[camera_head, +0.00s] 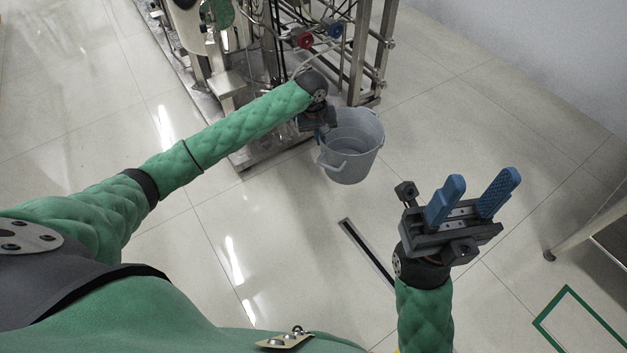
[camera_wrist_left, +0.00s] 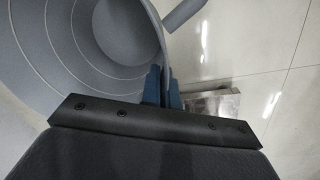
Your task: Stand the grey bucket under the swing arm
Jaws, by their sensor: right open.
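The grey bucket (camera_head: 352,150) hangs or stands beside the metal skid in the head view, its opening facing up toward me and its handle on the near left side. My left gripper (camera_head: 326,126) is at the bucket's left rim. In the left wrist view the blue fingers (camera_wrist_left: 162,88) are close together with the bucket's wall (camera_wrist_left: 60,60) between them. My right gripper (camera_head: 472,200) is open and empty, to the right of the bucket. I cannot tell which part of the skid is the swing arm.
The metal skid (camera_head: 240,150) with pipes, a red and a blue valve handle (camera_head: 336,29) and an upright frame stands behind the bucket. A table leg (camera_head: 585,232) and a green floor marking (camera_head: 566,290) are at the right.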

